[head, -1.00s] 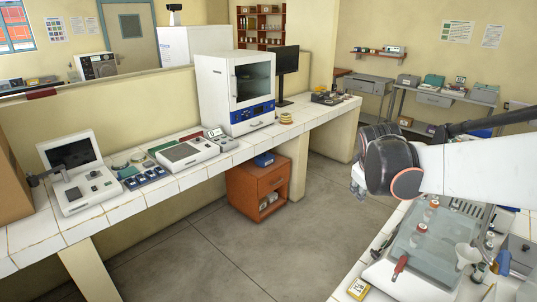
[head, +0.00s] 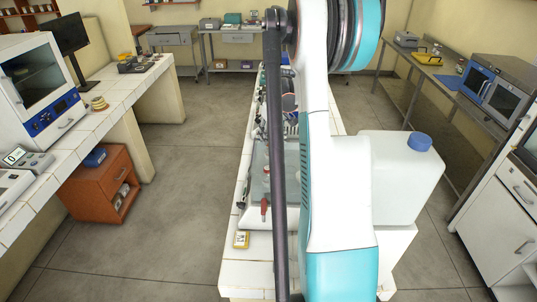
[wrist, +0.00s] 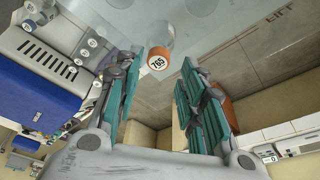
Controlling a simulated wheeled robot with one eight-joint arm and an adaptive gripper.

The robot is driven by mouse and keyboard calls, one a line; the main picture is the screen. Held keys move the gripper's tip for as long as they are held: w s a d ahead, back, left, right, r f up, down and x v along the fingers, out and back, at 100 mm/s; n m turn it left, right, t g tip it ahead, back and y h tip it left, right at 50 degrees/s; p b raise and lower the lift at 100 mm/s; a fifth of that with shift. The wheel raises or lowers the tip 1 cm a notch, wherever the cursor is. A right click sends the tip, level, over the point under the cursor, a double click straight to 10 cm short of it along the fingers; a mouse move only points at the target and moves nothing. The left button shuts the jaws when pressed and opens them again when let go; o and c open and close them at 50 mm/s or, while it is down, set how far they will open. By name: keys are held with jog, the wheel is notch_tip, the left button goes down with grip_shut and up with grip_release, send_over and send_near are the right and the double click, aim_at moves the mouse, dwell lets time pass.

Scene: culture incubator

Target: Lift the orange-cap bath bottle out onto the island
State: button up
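In the wrist view the orange-cap bottle (wrist: 159,58) shows its round orange cap with a white label reading 765. Its clear body runs away from the cap and is hard to make out against the pale bath. My gripper (wrist: 161,72) is open, with one teal-lined finger on each side of the cap's line and nothing held between them. The cap appears near the fingertips; I cannot tell whether they touch it. In the head view my arm hides most of the bath (head: 256,158) on the white-tiled island (head: 246,268), and the fingers are hidden.
A large white container with a blue cap (head: 405,180) stands right of my arm. A blue thing (wrist: 38,95) is at left in the wrist view. Floor is open left of the island.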

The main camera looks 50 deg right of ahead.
jog(key=x, duration=0.5)
jog(key=shift+s+d+f, duration=0.1)
jog(key=shift+d+f, duration=0.05)
jog(key=shift+f, duration=0.05)
grip_shut()
jog(key=shift+r, duration=0.1)
notch_tip(320, 180, up, 20)
notch_tip(320, 180, up, 6)
jog(key=p, duration=0.4)
send_over(269, 142)
jog(key=shift+d, duration=0.1)
dwell(0.7)
